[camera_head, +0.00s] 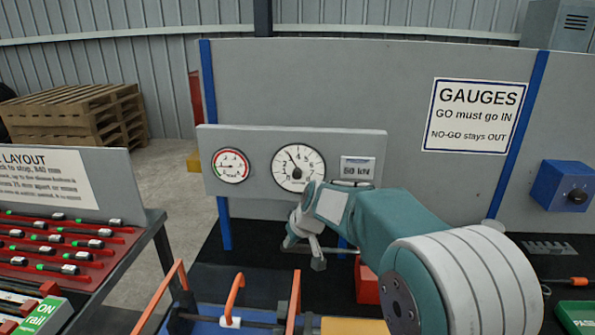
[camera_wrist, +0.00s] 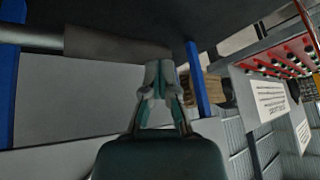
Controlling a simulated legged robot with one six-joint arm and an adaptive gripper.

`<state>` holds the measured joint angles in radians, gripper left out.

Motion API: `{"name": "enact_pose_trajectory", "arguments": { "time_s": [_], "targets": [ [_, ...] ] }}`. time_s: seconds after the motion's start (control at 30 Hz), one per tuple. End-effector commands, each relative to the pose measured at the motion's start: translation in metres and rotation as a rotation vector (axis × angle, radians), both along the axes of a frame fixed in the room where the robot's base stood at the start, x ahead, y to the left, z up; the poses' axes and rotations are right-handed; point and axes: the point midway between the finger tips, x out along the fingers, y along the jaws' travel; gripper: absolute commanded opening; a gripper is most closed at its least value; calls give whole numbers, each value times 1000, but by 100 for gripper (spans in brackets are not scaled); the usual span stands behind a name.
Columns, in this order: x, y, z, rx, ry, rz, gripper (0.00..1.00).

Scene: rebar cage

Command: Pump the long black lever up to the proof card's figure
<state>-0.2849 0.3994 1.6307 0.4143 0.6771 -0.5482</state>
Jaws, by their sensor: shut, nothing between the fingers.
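The proof card (camera_head: 357,169) is on the right of the grey gauge panel; its small print ends in kN, but I cannot be sure of the figure. The larger white dial (camera_head: 298,167) has its needle pointing to the upper left. My gripper (camera_head: 303,246) hangs below this dial, its fingers partly hidden by my wrist. In the wrist view, my gripper (camera_wrist: 160,75) is shut and empty, its tips by a thick dark bar (camera_wrist: 115,43). This may be the long black lever; I cannot tell whether they touch. My arm hides much of that area in the head view.
A smaller red-rimmed dial (camera_head: 231,165) is at the panel's left. A bench (camera_head: 150,222) with red trays stands left. Orange handles (camera_head: 234,296) rise from a blue fixture in front. A red block (camera_head: 367,284) sits below my arm. A blue box (camera_head: 566,186) is right.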

Motion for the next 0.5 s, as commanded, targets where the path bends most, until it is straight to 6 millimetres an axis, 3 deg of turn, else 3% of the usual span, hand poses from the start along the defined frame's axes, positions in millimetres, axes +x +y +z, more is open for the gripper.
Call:
{"name": "enact_pose_trajectory", "arguments": {
  "time_s": [0.23, 0.5],
  "targets": [
    [0, 0, -2, 0, 0, -1, 0],
    [0, -9, 27, 1, -2, -2, 0]
  ]
}}
